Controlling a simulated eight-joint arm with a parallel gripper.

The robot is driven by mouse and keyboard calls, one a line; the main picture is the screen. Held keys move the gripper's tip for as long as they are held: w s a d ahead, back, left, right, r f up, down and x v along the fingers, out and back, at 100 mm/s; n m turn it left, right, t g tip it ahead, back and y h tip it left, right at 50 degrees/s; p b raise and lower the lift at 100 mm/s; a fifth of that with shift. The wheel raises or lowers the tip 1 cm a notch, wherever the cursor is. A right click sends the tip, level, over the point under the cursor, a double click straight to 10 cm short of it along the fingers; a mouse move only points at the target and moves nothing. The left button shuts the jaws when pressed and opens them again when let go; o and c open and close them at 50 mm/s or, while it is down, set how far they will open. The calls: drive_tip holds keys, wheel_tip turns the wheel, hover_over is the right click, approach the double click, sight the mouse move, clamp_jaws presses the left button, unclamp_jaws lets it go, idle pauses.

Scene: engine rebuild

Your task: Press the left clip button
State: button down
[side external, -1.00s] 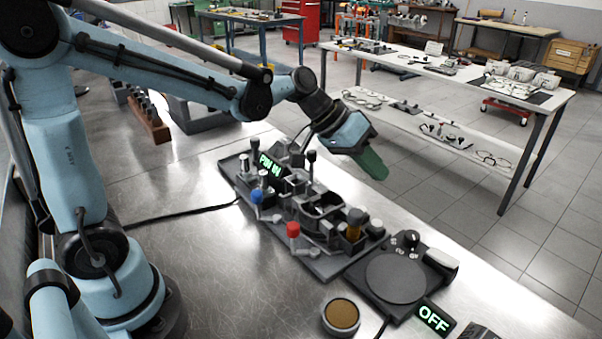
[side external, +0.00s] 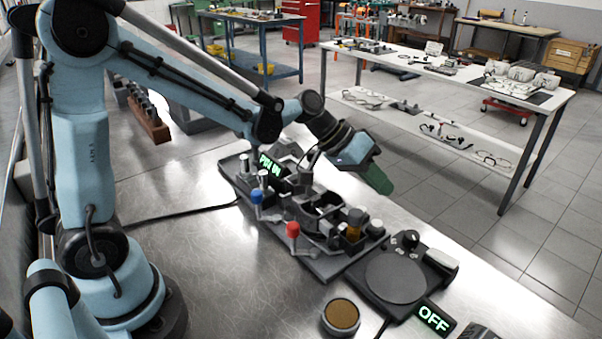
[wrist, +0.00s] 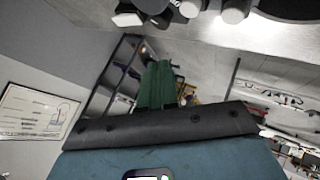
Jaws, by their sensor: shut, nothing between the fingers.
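The dark grey fixture (side external: 318,268) lies on the metal bench in the side external view. It carries a blue knob (side external: 257,197), a red knob (side external: 292,230), an amber cylinder (side external: 354,224) and a lit green display (side external: 270,165). I cannot tell which small part is the left clip button. My gripper (side external: 379,181) has green fingers, shut and empty, in the air beyond the fixture's far side. It points down and right, apart from the fixture. The wrist view shows the closed green fingers (wrist: 157,84). My forearm and wrist hide part of the fixture's far side.
A dark scale-like unit (side external: 396,277) with a round plate and an OFF display (side external: 433,318) sits right of the fixture. A round tin (side external: 341,316) stands in front. A cable crosses the bench at left. The near bench surface is mostly clear.

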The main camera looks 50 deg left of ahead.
drive_tip(key=shift+f, duration=2.7)
drive_tip(key=shift+f, duration=0.1)
drive_tip(key=shift+f, duration=0.3)
drive_tip(key=shift+f, duration=0.45)
idle(0.5)
drive_tip(key=shift+r, duration=0.9)
drive_tip(key=shift+r, duration=2.5)
